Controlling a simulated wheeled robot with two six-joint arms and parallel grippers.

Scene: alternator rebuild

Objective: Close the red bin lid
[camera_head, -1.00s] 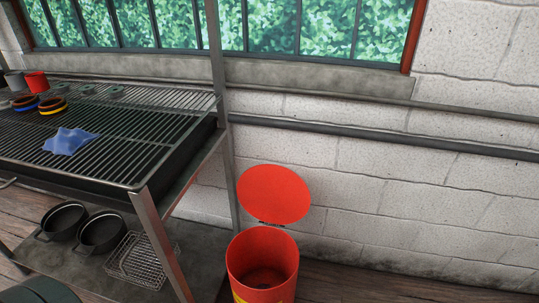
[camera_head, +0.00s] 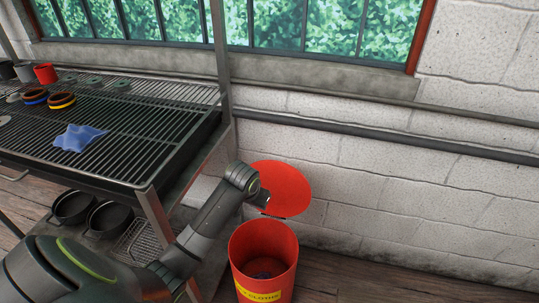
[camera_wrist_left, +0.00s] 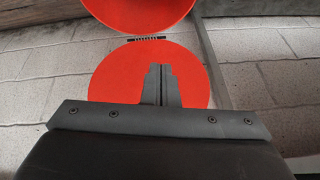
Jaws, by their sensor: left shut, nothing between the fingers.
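The red bin (camera_head: 264,246) stands on the floor beside the rack, with a yellow label on its front and something dark inside. Its round red lid (camera_head: 287,188) is open, tilted up on a hinge at the bin's back rim, near the wall. The lid also fills the middle of the left wrist view (camera_wrist_left: 115,75), with the hinge above it. My left gripper (camera_head: 264,198) overlaps the lid's left part. Its fingers (camera_wrist_left: 160,68) are shut and empty in front of the red disc; I cannot tell whether they touch it. My right gripper is not in view.
A metal rack (camera_head: 154,215) stands left of the bin, with a blue cloth (camera_head: 79,137) and several small parts on its grate. Black pans (camera_head: 108,220) sit on its lower shelf. The brick wall (camera_head: 400,200) is behind the bin. The floor at right is clear.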

